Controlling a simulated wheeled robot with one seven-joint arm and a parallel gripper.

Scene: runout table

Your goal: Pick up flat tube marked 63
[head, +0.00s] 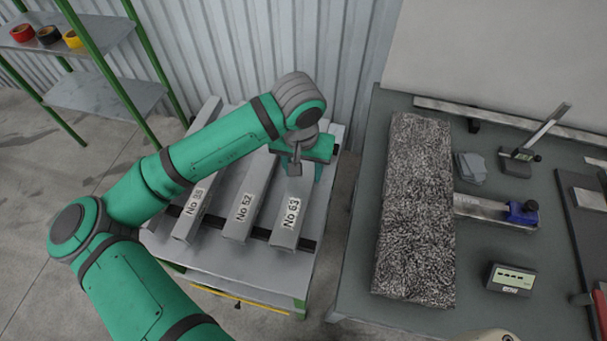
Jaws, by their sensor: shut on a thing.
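The flat tube marked 63 (291,209) is a grey bar with a white "No 63" label near its front end. It is the rightmost of the tubes on the grey runout table (225,263). My gripper (297,177) is over the middle of this tube and shut on it. The fingers and the tube's far part are partly hidden by the gripper and arm. I cannot tell whether the tube is lifted off its support. The tube marked 52 (244,206) lies just left of it.
Another labelled tube (190,213) lies further left, partly behind my arm. A dark bench (355,255) on the right holds a speckled block (415,210), a small display box (511,279) and measuring tools. A green-framed shelf (105,95) with tape rolls stands back left.

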